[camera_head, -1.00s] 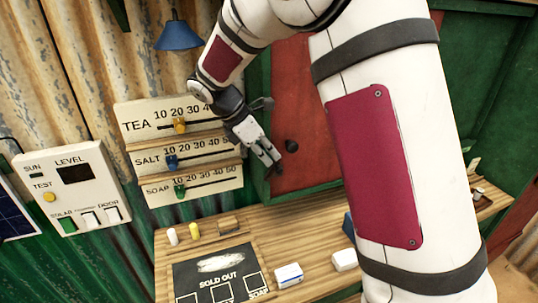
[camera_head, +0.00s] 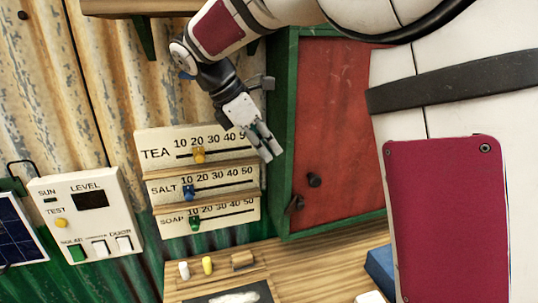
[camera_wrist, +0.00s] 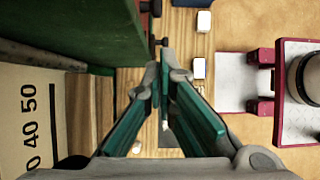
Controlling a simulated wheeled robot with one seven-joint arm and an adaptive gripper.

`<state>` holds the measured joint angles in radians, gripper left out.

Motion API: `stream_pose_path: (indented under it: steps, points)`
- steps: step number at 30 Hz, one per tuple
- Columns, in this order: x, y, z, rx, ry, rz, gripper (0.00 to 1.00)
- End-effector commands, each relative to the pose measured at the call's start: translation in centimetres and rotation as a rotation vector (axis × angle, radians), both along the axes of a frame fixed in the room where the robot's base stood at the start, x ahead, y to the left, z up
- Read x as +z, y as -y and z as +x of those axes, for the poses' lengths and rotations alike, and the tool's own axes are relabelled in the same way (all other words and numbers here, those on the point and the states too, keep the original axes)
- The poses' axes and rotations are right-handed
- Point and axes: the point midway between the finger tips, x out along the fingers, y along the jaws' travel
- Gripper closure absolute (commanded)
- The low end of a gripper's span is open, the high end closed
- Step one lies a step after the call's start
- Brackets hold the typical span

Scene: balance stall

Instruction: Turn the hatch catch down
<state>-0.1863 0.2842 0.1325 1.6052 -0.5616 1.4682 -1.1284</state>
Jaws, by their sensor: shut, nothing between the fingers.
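The hatch is a red door (camera_head: 340,120) in a green frame (camera_head: 280,130), in the head view. A round dark knob (camera_head: 314,180) sits on its lower left part. A small dark catch (camera_head: 296,203) is below and left of the knob, at the door's left edge. It looks slanted, its lower end to the left. My gripper (camera_head: 273,153) is shut and empty, up and left of the catch, in front of the frame and apart from the catch. In the wrist view my green-padded fingers (camera_wrist: 160,72) meet at the tips. Dark fittings (camera_wrist: 157,42) show just beyond them.
Price boards with sliders (camera_head: 200,153) hang close left of my gripper. A white level panel (camera_head: 85,215) is farther left. The wooden bench (camera_head: 290,265) below holds small pegs and blocks. A blue lamp seen before is out of frame.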

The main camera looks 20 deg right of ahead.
Motion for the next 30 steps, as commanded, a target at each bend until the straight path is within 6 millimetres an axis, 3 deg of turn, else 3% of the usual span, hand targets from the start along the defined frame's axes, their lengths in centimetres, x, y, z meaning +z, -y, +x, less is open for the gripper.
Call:
stream_pose_path:
  steps: [8,14,21,30]
  points:
    - [0.1,0.0,-0.1,-0.005,0.004,0.002,1.00]
    - [0.8,0.6,-1.9,-0.079,0.072,0.043,1.00]
    - [2.1,1.7,-7.0,-0.321,0.262,0.176,1.00]
    - [2.0,2.5,-13.9,-0.682,0.497,0.376,1.00]
